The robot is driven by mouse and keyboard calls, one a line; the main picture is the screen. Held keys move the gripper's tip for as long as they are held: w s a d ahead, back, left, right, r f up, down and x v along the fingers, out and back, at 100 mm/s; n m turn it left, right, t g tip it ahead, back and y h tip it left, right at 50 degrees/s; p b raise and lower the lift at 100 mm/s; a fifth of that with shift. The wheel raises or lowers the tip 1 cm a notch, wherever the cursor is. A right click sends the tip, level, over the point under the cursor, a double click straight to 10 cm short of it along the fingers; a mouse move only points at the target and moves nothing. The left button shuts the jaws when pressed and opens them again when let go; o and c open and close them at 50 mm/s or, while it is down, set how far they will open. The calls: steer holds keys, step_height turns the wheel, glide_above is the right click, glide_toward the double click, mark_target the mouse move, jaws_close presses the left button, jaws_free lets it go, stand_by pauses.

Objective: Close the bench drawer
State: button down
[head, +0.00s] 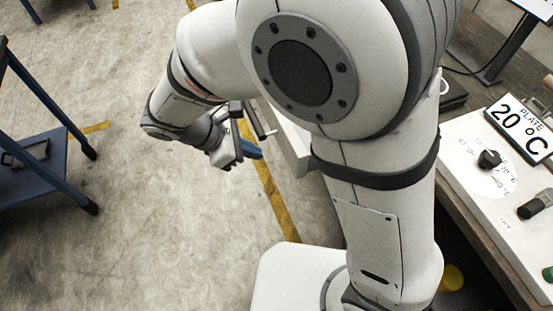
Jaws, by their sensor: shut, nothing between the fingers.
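The bench drawer (294,150) shows as a pale box end behind my arm, to the left of the bench. It appears to stand out from the bench, but my arm hides most of it, so how far it is open cannot be told. A dark bar, perhaps its handle, shows at its left side. My gripper (254,153) is shut and empty, just left of the drawer, with its blue fingertips pointing right towards the drawer front. Whether they touch it cannot be told.
The bench at right carries a white control panel (470,150) with a black knob and a "PLATE 20 °C" sign (522,128). A blue-framed cart (40,165) stands at far left. Concrete floor with yellow tape (275,205) lies open between them.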

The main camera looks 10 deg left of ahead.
steer(key=s+a+f+n+t, duration=0.1)
steer(key=s+a+f+n, duration=0.1)
steer(key=a, duration=0.1)
glide_toward(293, 165)
step_height(293, 165, down, 4)
steer(key=shift+w+d, duration=0.3)
steer(key=shift+d, duration=0.3)
steer(key=shift+w+d, duration=0.35)
steer(key=shift+d, duration=0.3)
steer(key=shift+w+d+f, duration=0.1)
steer(key=shift+w+d, duration=0.15)
steer(key=shift+d, duration=0.15)
